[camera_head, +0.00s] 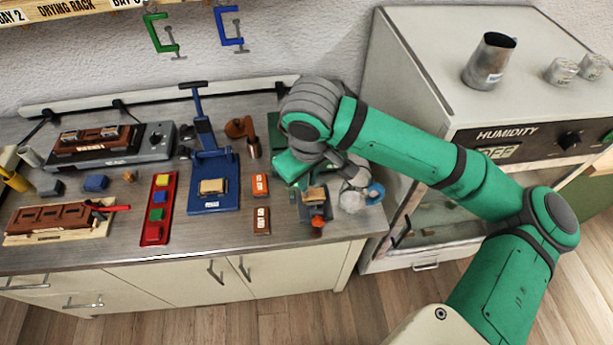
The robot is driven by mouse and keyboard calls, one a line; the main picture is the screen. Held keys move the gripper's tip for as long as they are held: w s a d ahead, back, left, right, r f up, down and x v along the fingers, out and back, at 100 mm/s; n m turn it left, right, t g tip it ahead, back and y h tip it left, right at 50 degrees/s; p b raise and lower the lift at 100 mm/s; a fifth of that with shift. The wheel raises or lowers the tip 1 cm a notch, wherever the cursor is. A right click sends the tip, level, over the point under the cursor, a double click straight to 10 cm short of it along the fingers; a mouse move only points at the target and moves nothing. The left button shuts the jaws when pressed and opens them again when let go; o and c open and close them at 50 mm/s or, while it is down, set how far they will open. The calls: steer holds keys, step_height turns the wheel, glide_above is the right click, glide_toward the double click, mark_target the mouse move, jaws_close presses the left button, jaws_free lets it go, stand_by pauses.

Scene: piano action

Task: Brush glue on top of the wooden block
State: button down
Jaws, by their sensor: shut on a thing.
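A tan wooden block (212,186) lies on the bed of a blue lever press (213,204) left of the middle of the bench. My gripper (315,206) is low over the right part of the bench, to the right of the block and apart from it. It is shut on a small wood-coloured piece (315,193) between its dark fingers. I cannot tell if this is a brush handle. A small orange-red thing (318,221) shows at the fingertips. My wrist hides part of what is held. No glue can be made out on the block.
A red tray (158,209) with coloured blocks is left of the press. A clear container and blue ring (375,193) sit right of my gripper. The humidity cabinet (480,110) stands at the right.

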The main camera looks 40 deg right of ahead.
steer(key=shift+f, duration=0.4)
steer(key=shift+s+d, duration=0.1)
steer(key=d, duration=0.1)
steer(key=s+d, duration=0.2)
steer(key=shift+s+d, duration=0.25)
steer(key=shift+d, duration=0.15)
stand_by(0.4)
steer(key=shift+w+a+f, duration=0.1)
steer(key=shift+w+a, duration=0.3)
steer(key=shift+a, duration=0.3)
steer(key=shift+w+a+r, duration=0.1)
steer(key=shift+w+a, duration=0.35)
steer(key=shift+a, duration=0.25)
steer(key=shift+w+a+f, duration=0.1)
steer(key=shift+w+a, duration=0.3)
steer(key=shift+a, duration=0.3)
steer(key=shift+d, duration=0.1)
steer(key=shift+s+d, duration=0.65)
steer(key=shift+d, duration=0.35)
steer(key=shift+s+d, duration=0.6)
steer(key=shift+d, duration=0.35)
